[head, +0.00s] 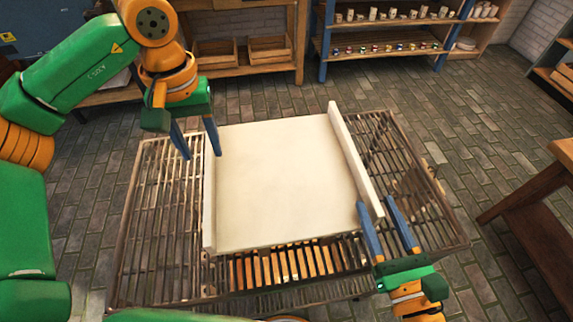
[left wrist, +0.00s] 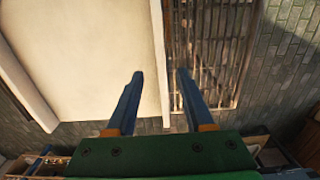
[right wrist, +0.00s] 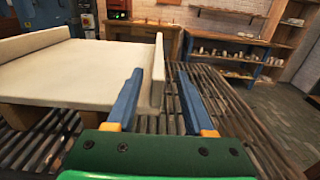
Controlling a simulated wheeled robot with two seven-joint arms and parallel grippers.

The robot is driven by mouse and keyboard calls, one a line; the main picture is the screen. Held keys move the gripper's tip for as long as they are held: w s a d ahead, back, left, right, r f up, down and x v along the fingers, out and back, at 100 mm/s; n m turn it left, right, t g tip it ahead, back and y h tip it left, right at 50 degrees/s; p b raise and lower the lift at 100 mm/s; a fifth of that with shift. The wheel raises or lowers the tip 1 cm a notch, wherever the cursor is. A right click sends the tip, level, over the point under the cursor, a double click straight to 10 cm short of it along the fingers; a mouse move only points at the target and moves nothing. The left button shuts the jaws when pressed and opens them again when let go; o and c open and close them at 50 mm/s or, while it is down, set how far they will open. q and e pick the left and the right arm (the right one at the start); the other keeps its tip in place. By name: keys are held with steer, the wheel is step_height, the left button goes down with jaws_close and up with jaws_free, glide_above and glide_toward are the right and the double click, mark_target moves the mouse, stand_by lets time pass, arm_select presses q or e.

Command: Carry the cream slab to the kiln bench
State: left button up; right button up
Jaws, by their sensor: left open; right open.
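The cream slab (head: 285,185) lies flat on a slatted rack table (head: 165,215). It has a raised wall along its left side and another along its right side. My left gripper (head: 202,157) is open, with its fingers on either side of the left wall. In the left wrist view, that wall (left wrist: 158,50) shows between the fingers. My right gripper (head: 374,202) is open near the front end of the right wall. In the right wrist view, this wall (right wrist: 157,75) stands between the fingers. I cannot tell which bench is the kiln bench.
A wooden table (head: 545,195) stands at the right, across a strip of brick floor (head: 470,130). Shelves with small pots (head: 385,45) and a wooden bench with crates (head: 245,50) stand along the back. In the right wrist view, blocks (right wrist: 22,115) show under the slab.

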mark_target(208, 168)
arm_select(q)
steer(key=shift+s, duration=0.25)
arm_select(e)
steer(key=shift+s+r, duration=0.1)
steer(key=shift+s, duration=0.1)
arm_select(q)
steer(key=shift+s+a, duration=0.1)
steer(key=shift+a, duration=0.05)
arm_select(e)
steer(key=shift+a, duration=0.15)
arm_select(q)
steer(key=f, duration=0.5)
steer(key=shift+w+f, duration=0.2)
steer(key=shift+f, duration=0.2)
arm_select(e)
steer(key=x, duration=0.6)
arm_select(q)
steer(key=shift+f, duration=0.65)
arm_select(e)
steer(key=shift+w+a, duration=0.1)
steer(key=shift+w, duration=0.5)
arm_select(q)
jaws_close()
arm_select(e)
jaws_close()
